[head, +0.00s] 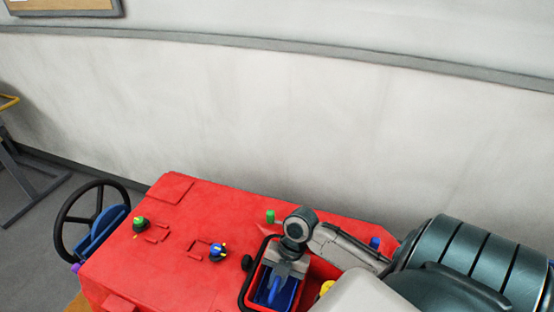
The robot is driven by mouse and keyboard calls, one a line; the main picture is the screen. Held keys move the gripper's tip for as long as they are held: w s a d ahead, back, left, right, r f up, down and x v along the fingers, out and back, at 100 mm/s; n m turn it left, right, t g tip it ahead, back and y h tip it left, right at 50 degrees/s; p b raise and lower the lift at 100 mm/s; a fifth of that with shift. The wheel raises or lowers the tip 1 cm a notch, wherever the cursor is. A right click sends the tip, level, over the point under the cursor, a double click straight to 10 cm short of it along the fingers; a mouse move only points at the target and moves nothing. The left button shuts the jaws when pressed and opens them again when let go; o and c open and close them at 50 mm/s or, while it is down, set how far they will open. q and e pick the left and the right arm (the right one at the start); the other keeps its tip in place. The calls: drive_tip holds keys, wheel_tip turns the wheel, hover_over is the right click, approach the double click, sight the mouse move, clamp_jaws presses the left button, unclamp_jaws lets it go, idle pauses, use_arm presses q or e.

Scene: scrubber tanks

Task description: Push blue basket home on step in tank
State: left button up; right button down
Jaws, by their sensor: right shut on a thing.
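The blue basket (288,296) sits inside the open tank (316,275) of the red scrubber, at the bottom of the head view. My right gripper (277,278) points down over the basket from above and is shut on it, at what looks like its raised blue middle part. The gripper hides part of the basket's far side. The step in the tank is hidden, so I cannot tell whether the basket rests on it. My left gripper is out of view.
The tank's dark rim (247,284) runs close by the basket. A yellow part (327,287) lies just right of it. Green and blue caps stand on the red top (195,228). A black steering wheel (91,213) is at left, a pale wall behind.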

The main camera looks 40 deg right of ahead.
drive_tip(key=shift+f+b, duration=0.35)
drive_tip(key=shift+f, duration=0.2)
idle(0.5)
drive_tip(key=shift+r, duration=0.15)
idle(0.4)
drive_tip(key=c, duration=1.1)
unclamp_jaws()
drive_tip(key=shift+o, duration=1)
drive_tip(key=shift+s, duration=0.1)
drive_tip(key=shift+r, duration=0.15)
